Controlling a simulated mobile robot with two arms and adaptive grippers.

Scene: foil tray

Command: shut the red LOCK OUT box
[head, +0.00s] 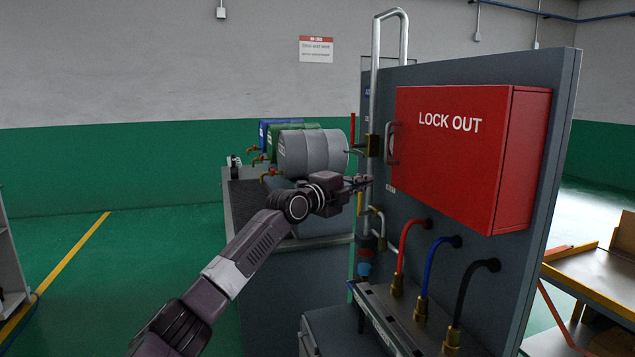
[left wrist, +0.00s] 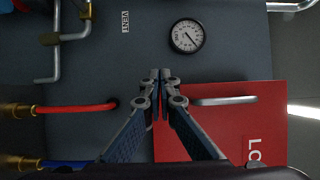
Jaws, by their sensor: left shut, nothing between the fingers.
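The red LOCK OUT box (head: 450,155) is fixed to the grey upright panel, with a metal handle (head: 391,143) at the left edge of its front. The front lies close against the body and I see no inside. I cannot tell whether a narrow gap stands at the handle edge, which is turned from view. The left wrist view shows the red front (left wrist: 265,120) and the handle (left wrist: 225,100) side-on. My left gripper (head: 368,182) is shut and empty, left of the box and below the handle. Its fingertips also show in the left wrist view (left wrist: 161,75). My right gripper is out of view.
A vertical metal pipe (head: 376,75) runs left of the box. Red, blue and black hoses (head: 423,270) hang below it. A pressure gauge (left wrist: 187,36) is on the panel beside the box. Drums (head: 310,153) lie behind my left arm. Green floor (head: 120,265) is clear at left.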

